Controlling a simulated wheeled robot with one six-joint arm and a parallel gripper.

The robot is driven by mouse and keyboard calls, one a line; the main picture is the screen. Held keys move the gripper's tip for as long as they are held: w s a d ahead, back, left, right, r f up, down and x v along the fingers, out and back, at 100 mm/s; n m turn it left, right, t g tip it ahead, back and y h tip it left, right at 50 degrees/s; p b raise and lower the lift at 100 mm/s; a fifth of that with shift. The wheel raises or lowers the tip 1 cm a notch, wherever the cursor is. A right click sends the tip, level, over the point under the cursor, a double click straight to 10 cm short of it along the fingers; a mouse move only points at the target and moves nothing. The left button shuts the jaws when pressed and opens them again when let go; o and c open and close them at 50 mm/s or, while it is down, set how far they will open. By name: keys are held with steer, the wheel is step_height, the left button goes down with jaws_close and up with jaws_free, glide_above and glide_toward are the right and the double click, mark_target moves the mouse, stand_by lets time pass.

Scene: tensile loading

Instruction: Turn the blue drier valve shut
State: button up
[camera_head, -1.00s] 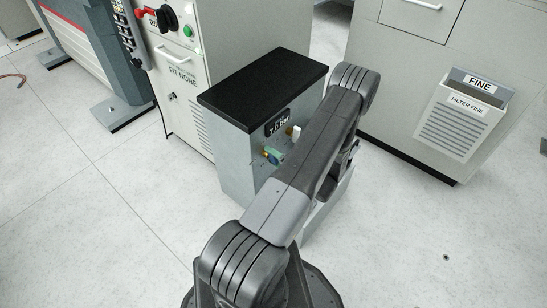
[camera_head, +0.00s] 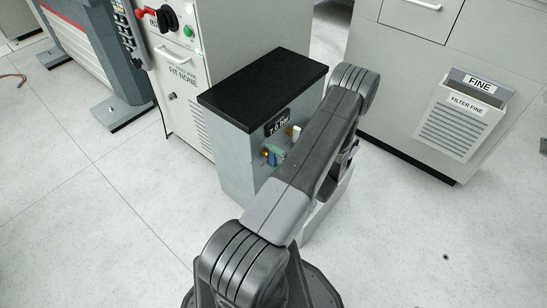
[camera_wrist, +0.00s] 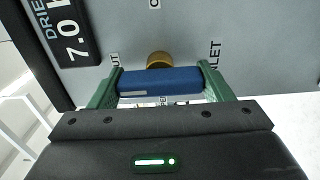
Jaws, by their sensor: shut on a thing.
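The blue valve handle (camera_wrist: 160,82) is a bar in front of a brass stem (camera_wrist: 159,60) on the drier's grey panel. My gripper (camera_wrist: 161,76) is shut on it, with one green finger at each end of the bar. In the wrist view the bar lies nearly level, between the "OUT" and "INLET" labels. In the head view a small blue part of the handle (camera_head: 272,158) shows beside a green finger. The drier (camera_head: 240,160) is a grey cabinet with a black top. Its display (camera_head: 278,125) reads 7.0 bar. My arm hides part of its front.
A cabinet with a red-handled black switch (camera_head: 166,18) and a green button stands behind the drier. A grey cabinet with a "FINE" filter bin (camera_head: 460,115) stands at the right.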

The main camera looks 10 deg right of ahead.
steer(key=o, duration=1)
steer(key=p+v, duration=0.1)
steer(key=v, duration=1.3)
steer(key=shift+w+p, duration=0.1)
steer(key=shift+p, duration=0.25)
steer(key=b+x, duration=0.1)
steer(key=x, duration=1.2)
steer(key=shift+w+a+b, duration=0.3)
steer(key=shift+b, duration=0.05)
